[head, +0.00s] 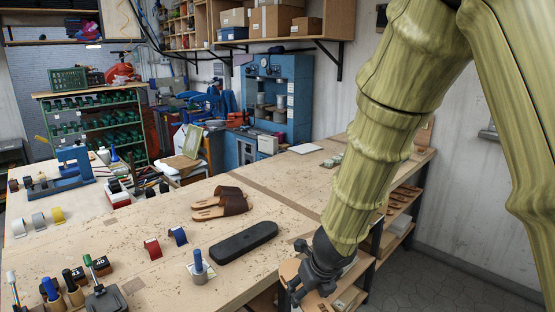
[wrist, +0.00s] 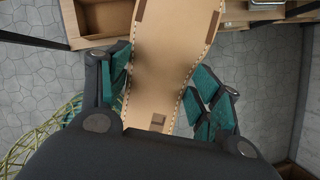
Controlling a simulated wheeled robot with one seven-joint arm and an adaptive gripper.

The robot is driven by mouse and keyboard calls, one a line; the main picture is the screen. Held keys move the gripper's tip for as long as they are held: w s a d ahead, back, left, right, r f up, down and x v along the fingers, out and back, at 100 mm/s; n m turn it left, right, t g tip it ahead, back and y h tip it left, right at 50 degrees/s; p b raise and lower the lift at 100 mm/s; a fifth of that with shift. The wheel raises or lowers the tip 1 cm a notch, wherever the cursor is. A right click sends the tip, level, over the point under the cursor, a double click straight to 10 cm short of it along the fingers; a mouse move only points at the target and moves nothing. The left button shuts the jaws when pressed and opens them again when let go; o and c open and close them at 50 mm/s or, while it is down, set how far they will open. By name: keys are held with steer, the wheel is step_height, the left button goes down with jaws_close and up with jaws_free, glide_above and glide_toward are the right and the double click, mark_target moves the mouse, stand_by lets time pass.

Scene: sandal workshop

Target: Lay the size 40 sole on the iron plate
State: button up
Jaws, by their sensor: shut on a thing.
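My gripper (head: 306,282) is off the front right edge of the workbench, low beside the shelves. In the wrist view its green-padded fingers stand on both sides of a tan sole (wrist: 165,65) with stitched edges and are shut on it. The sole has dark brown patches and a small brown square near the palm. No size number is readable on it, and its far end is cut off by the frame. The iron plate (head: 244,242) looks like a dark, sole-shaped slab lying flat on the bench, left of my gripper, with nothing on it.
Shelves with soles (head: 403,197) stand at right. Bare bench (head: 285,215) lies behind the plate.

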steer(key=shift+w+f+n, duration=0.2)
steer(key=shift+f+n, duration=0.1)
steer(key=shift+f, duration=0.05)
steer(key=shift+w+a+f+n+g+y+b, duration=0.2)
steer(key=shift+a+f+n+y, duration=0.1)
steer(key=shift+f+n, duration=0.25)
steer(key=shift+w+a+f+n+g+y+b, duration=0.1)
steer(key=shift+w+a+f+n+y+b, duration=0.2)
steer(key=shift+n, duration=0.35)
step_height(320, 180, down, 12)
steer(key=n+g+y+b, duration=0.25)
steer(key=n+g, duration=0.25)
steer(key=n, duration=0.9)
steer(key=s+d+f+n+g+h+b, duration=0.3)
steer(key=s+d+f+n+h, duration=0.2)
steer(key=d+f+n, duration=0.6)
steer(key=f+n, duration=0.1)
steer(key=n, duration=0.2)
steer(key=shift+s+d+n+b, duration=0.2)
steer(key=shift+d+n+b, duration=0.05)
steer(key=shift+n+b, duration=0.05)
steer(key=shift+d, duration=0.1)
